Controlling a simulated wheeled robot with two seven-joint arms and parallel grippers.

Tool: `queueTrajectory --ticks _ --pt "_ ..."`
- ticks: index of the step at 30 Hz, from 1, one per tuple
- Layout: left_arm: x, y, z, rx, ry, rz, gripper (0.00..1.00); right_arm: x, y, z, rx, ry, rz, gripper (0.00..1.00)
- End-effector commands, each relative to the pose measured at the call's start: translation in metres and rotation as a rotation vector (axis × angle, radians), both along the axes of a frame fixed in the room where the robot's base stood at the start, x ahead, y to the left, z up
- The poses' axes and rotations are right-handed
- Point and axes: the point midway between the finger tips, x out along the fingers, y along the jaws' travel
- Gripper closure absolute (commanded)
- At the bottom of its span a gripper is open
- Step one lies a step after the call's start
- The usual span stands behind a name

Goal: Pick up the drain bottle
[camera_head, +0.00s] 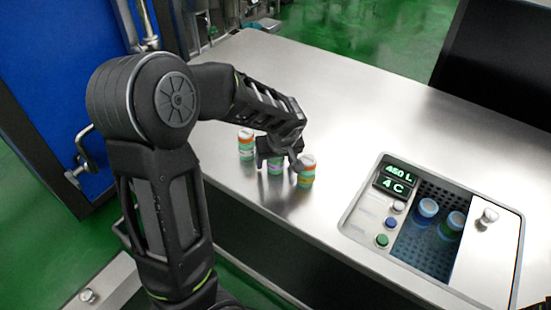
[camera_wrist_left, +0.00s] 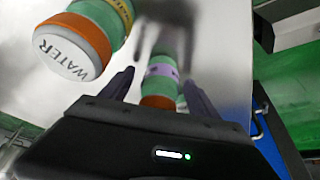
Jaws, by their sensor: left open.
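Three small green bottles stand on the steel table: a left one (camera_head: 246,147) with an orange cap, a middle one (camera_head: 275,168), and a right one (camera_head: 306,173) with a white-topped orange cap. My left gripper (camera_head: 277,151) is open over the middle bottle and hides its top. In the left wrist view this bottle (camera_wrist_left: 161,74) has a purple band and stands between the open fingers (camera_wrist_left: 158,88). A nearby bottle (camera_wrist_left: 98,28) reads "WATER" on its cap. No drain label is readable. My right gripper is not in view.
A control panel (camera_head: 395,181) reading "450 L" and "4 C" is set into the table at right. A blue cabinet (camera_head: 60,100) stands at left. The table's far side is clear.

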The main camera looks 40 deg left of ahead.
Motion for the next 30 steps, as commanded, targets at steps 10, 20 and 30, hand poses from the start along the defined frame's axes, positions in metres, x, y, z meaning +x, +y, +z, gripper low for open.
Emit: queueTrajectory --ticks 10,20,30 --pt "0.0 0.0 0.0001 0.0 0.0 0.0 0.49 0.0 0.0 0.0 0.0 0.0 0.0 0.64" --pt "0.0 0.0 0.0001 0.0 0.0 0.0 0.76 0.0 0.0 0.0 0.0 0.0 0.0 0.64" --pt "0.0002 -0.0001 0.0004 -0.001 -0.001 0.0 1.0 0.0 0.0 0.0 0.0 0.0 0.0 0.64"
